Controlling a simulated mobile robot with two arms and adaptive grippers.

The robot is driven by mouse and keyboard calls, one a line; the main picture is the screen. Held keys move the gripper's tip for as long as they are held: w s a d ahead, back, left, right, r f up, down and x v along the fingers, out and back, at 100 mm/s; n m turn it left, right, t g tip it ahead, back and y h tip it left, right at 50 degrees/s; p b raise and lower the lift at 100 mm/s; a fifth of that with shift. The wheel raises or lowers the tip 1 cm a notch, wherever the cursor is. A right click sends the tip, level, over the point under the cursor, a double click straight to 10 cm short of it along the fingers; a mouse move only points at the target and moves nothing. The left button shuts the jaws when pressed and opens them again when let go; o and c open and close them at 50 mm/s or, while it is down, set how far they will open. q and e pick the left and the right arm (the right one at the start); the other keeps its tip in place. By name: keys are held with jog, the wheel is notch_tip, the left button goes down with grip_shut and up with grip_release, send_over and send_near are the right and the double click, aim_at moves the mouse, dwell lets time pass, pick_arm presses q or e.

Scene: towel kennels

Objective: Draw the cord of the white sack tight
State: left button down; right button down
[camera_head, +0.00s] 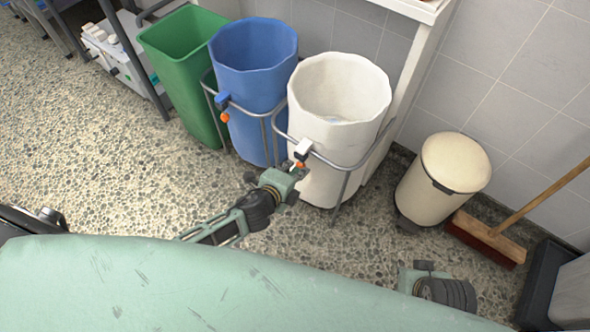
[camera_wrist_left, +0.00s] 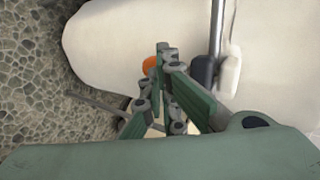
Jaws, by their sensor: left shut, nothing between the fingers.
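The white sack (camera_head: 340,88) stands with its mouth wide open in a metal frame. A white cord lock (camera_head: 303,149) sits on its front, with a small orange bead (camera_head: 300,165) below it. My left gripper (camera_head: 297,169) is at the bead, close to the sack's front. In the left wrist view its fingers (camera_wrist_left: 166,55) are shut and empty. The orange bead (camera_wrist_left: 149,66) shows just beside the fingertips, partly hidden by them. Part of my right arm's end (camera_head: 428,284) shows at the lower right; its fingers are hidden.
A blue sack (camera_head: 253,60) and a green bin (camera_head: 182,50) stand left of the white sack. A cream pedal bin (camera_head: 445,180) and a broom (camera_head: 490,238) are to the right, by the tiled wall. The pebbled floor at left is clear.

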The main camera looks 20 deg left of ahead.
jog(key=w+a+r+t+y+b, duration=0.1)
jog(key=w+a+r+t+b, duration=0.1)
jog(key=w+r+t, duration=0.3)
jog(key=w+a+r+t+y+b, duration=0.1)
jog(key=w+a+r+t+b, duration=0.2)
jog(key=w+r, duration=0.6)
jog(key=r+t+b, duration=0.1)
jog(key=b, duration=0.1)
jog(key=shift+t+y+b, duration=0.3)
jog(key=shift+t, duration=0.1)
